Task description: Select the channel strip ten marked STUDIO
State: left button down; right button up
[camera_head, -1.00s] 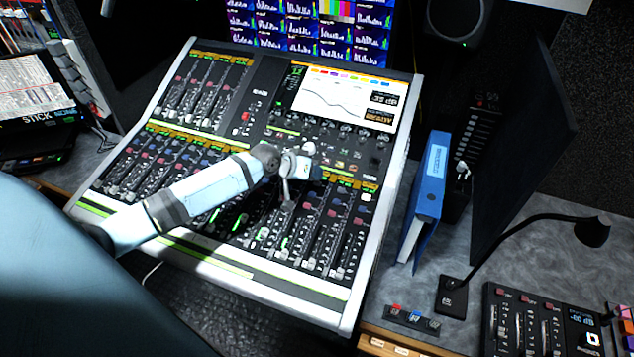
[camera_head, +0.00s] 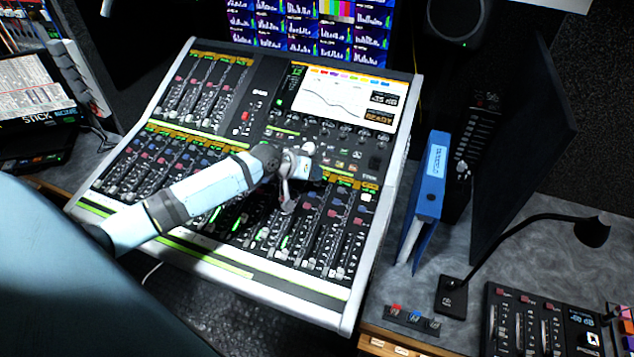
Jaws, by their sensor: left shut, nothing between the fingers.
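The mixing console (camera_head: 385,215) fills the middle of the head view. It has a lower row of channel strips (camera_head: 325,235) under yellow-orange label bands, a shorter upper-left bank and a lit screen (camera_head: 345,97). The label text is too small to read, so I cannot tell which strip is marked STUDIO. My left gripper (camera_head: 288,206) is shut and empty, pointing down over the right part of the lower strips. Its tip is at or just above the panel; contact cannot be told. My left forearm hides several middle strips. My right gripper is not in view.
A blue binder (camera_head: 431,190) stands right of the console. A gooseneck lamp (camera_head: 545,222), a dark monitor (camera_head: 530,150) and a small control panel (camera_head: 540,320) are farther right. Video screens (camera_head: 305,30) stand behind the console. Grey desk shows between binder and lamp.

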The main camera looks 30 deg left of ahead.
pick_arm(q)
jog(key=shift+f, duration=0.1)
jog(key=shift+f, duration=0.35)
jog(key=shift+w+f+b, duration=0.1)
jog(key=shift+f+b, duration=0.2)
jog(key=shift+f, duration=0.1)
dwell(0.7)
dwell(0.4)
jog(key=shift+r+p, duration=0.85)
jog(key=shift+p, duration=0.15)
